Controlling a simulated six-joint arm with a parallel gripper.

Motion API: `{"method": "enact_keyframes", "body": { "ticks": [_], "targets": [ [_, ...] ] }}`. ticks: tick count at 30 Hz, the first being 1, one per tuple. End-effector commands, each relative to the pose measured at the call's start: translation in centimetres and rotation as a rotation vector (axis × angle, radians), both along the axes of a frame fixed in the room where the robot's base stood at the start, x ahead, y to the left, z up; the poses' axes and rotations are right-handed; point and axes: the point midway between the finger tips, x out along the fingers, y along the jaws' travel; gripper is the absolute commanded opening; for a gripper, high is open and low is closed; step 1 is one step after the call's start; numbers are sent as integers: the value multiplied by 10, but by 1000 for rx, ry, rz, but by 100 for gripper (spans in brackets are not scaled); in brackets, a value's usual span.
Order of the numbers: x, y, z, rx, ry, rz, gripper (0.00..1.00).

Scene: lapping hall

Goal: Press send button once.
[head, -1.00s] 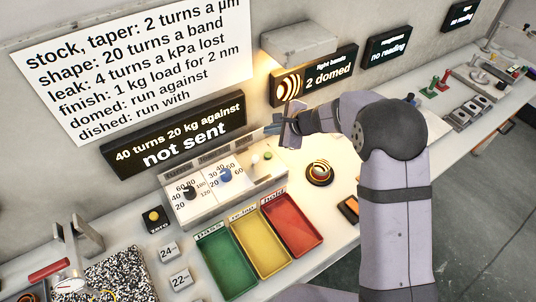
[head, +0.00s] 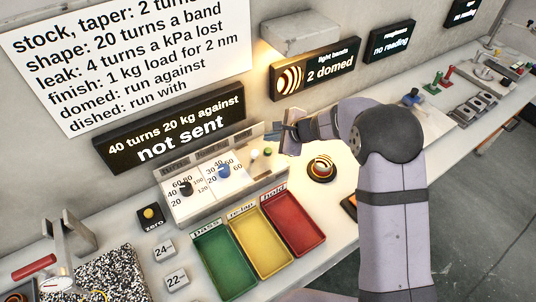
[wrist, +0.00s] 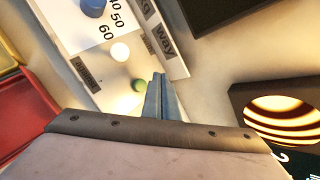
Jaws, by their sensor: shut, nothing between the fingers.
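The control panel (head: 185,212) has a black knob (head: 186,188), a blue knob (head: 223,171), a white lever knob (head: 254,153) and a small green button (head: 268,152), which looks like the send button; its label is not readable. In the wrist view the green button (wrist: 138,86) sits just left of my fingertips, beside the white knob (wrist: 120,51). My gripper (head: 276,133) is shut and empty, above the panel's right end. Its closed fingers (wrist: 158,82) appear close to the button; I cannot tell whether they touch. The display (head: 175,130) reads "40 turns 20 kg against, not sent".
Green, yellow and red trays (head: 296,226) stand in front of the panel. A round striped disc (head: 321,168) lies right of it. A "2 domed" display (head: 316,72) hangs behind my gripper. A zero button (head: 150,217) is at the left.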

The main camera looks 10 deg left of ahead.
Motion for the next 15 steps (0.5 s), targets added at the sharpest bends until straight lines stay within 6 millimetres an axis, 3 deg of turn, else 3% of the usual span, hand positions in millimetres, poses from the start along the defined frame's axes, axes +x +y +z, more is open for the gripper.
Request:
{"method": "enact_keyframes", "body": {
  "ticks": [1, 6, 15],
  "targets": [
    [0, 0, -12, 0, 0, 0, 0],
    [0, 0, -25, 0, -1, 0, 0],
    [0, 0, -30, 0, -1, 0, 0]
  ]
}}
